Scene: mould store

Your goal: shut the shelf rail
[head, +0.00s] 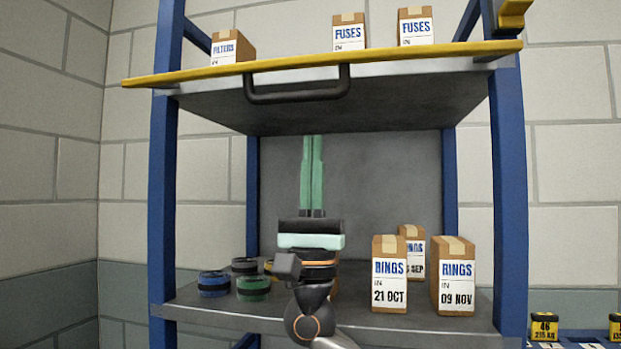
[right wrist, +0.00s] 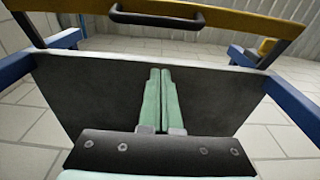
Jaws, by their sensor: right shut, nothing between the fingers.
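The shelf rail (head: 190,75) is a yellow bar across the front of the upper shelf, with a dark handle (head: 297,97) hanging below it. In the right wrist view the rail (right wrist: 240,20) and its handle (right wrist: 158,18) are at the top. A gap shows there between the rail and the edge of a dark panel (right wrist: 90,85). My right gripper (head: 312,138) points up below the handle, apart from it. Its green fingers are together and empty; they show in the right wrist view too (right wrist: 160,72). My left gripper is in neither view.
Cartons marked FILTERS (head: 231,48) and FUSES (head: 349,33) stand on the upper shelf. Cartons marked RINGS (head: 390,270) and several round dark and green items (head: 253,288) are on the lower shelf (head: 340,325). Blue posts (head: 163,200) (head: 509,200) flank both sides.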

